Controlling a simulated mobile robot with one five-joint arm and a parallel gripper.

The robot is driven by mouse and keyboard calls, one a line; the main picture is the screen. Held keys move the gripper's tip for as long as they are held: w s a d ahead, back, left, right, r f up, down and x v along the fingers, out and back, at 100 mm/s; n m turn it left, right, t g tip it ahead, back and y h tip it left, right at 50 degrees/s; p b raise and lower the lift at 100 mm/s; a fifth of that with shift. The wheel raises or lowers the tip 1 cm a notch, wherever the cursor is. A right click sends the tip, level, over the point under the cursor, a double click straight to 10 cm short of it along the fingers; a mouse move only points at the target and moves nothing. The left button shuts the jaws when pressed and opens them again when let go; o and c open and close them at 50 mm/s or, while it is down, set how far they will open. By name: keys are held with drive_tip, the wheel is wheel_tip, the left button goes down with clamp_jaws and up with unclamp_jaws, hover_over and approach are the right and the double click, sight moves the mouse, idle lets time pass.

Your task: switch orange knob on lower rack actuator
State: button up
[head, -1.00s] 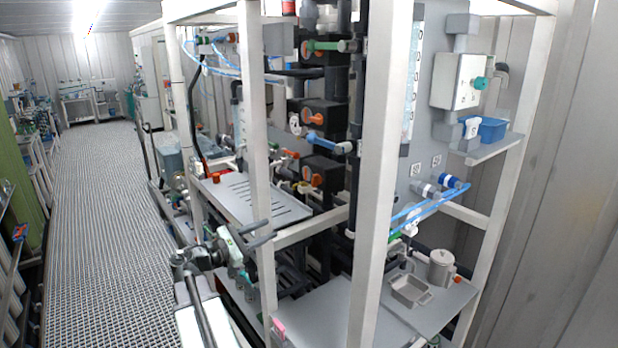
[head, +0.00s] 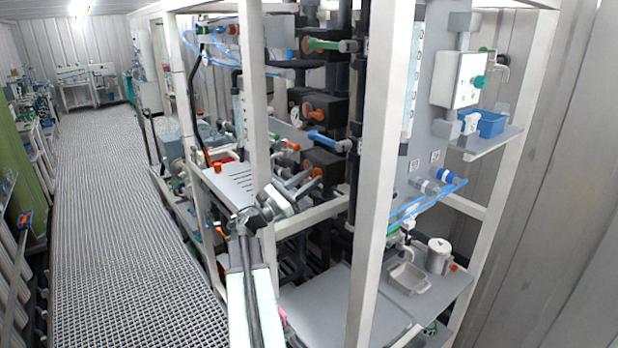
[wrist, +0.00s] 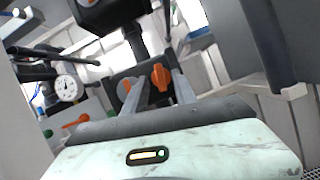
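The lower rack actuator (head: 322,158) is a black box on the rack's dark pipework, with an orange knob (head: 317,172) on its front. My gripper (head: 305,184) is just in front of and below it, past the white front post. In the wrist view the two grey fingers (wrist: 161,88) are spread, with an orange knob (wrist: 160,77) on a dark box showing between their tips. The knob appears beyond the fingers; I cannot tell whether they touch it.
Another black actuator (head: 325,108) with an orange knob sits above, and a blue-handled valve (head: 325,139) between. White posts (head: 380,170) frame the rack. A grey slotted shelf (head: 232,185) lies left of my gripper. A dial gauge (wrist: 67,88) shows in the wrist view.

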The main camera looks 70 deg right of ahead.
clamp_jaws()
drive_tip(key=shift+a, duration=0.1)
